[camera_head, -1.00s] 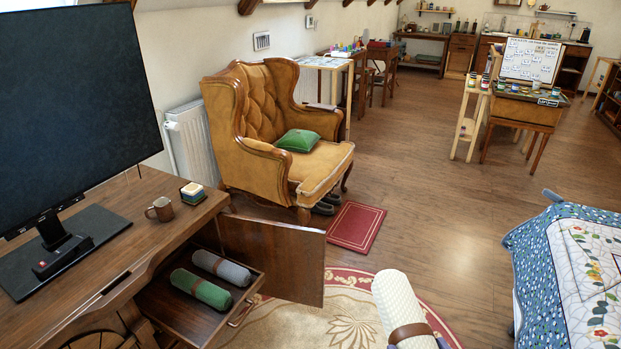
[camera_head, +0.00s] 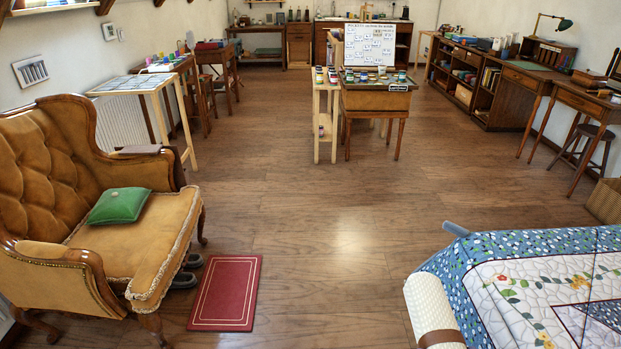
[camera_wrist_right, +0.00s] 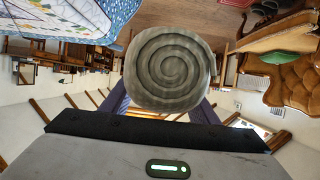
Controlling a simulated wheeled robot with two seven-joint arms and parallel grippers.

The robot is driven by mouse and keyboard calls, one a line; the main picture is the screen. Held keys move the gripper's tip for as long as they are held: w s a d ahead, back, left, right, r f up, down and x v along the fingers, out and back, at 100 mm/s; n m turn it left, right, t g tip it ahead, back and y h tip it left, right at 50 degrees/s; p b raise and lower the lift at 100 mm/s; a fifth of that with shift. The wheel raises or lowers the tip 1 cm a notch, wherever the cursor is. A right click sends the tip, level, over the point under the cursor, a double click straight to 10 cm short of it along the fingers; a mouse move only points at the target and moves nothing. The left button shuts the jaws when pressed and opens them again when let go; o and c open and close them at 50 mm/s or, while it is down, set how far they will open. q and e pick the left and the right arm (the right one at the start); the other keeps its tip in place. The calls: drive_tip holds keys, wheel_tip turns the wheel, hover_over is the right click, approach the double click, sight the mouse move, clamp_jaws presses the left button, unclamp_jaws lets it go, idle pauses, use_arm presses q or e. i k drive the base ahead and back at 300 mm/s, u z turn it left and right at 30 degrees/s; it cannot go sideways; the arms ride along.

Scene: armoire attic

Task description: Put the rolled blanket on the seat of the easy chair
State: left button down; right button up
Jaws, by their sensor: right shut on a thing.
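The rolled blanket (camera_head: 430,305) is cream and ribbed with a brown strap, at the bottom right of the head view. Its grey-looking spiral end (camera_wrist_right: 168,68) fills the middle of the right wrist view. My right gripper (camera_wrist_right: 164,105) is shut on the roll, with a finger on either side. The easy chair (camera_head: 40,165) is tan, tufted leather, at the left of the head view and apart from the roll. Its seat (camera_head: 150,228) bears a green cushion (camera_head: 119,205) toward the back; the front is bare. My left gripper is out of view.
A bed with a floral quilt (camera_head: 540,255) is at the right, beside the roll. A red mat (camera_head: 226,290) lies in front of the chair. A small desk with jars (camera_head: 375,100) stands farther back. The wooden floor (camera_head: 310,240) between is clear.

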sight(131, 238)
drive_tip(key=u, duration=0.05)
drive_tip(key=i, duration=1.95)
drive_tip(key=u, duration=1.4)
drive_tip(key=i, duration=1.15)
drive_tip(key=u, duration=0.85)
